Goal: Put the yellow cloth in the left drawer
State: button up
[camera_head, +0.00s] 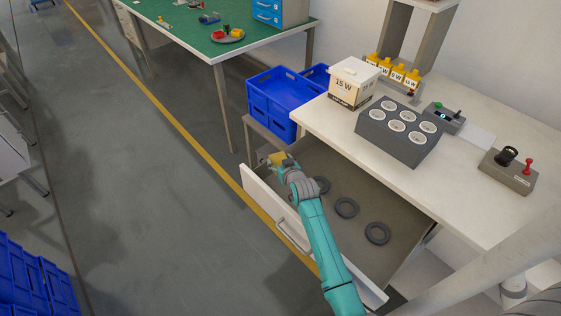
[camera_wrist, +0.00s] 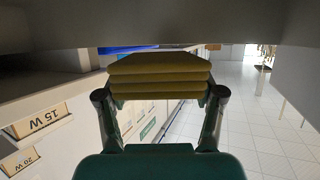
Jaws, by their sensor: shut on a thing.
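The folded yellow cloth (camera_wrist: 158,75) is held between the two fingers of my gripper (camera_wrist: 158,105) in the wrist view. In the head view the cloth (camera_head: 277,158) shows as a small yellow patch at the tip of my gripper (camera_head: 275,160). My gripper is at the far left corner of the open drawer (camera_head: 262,196), at about its rim. I cannot tell whether the cloth touches the drawer.
The white bench (camera_head: 455,185) above the drawer carries a socket block (camera_head: 401,131), a 15 W box (camera_head: 353,82) and a control box (camera_head: 508,171). Blue crates (camera_head: 278,98) stand just beyond the drawer. Open floor lies to the left.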

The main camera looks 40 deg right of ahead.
jog(key=shift+f, duration=0.6)
jog(key=o, duration=1.1)
jog(key=shift+r, duration=0.1)
jog(key=shift+s+r, duration=0.1)
jog(key=shift+r, duration=0.55)
jog(key=v, duration=0.7)
jog(key=shift+s, duration=0.15)
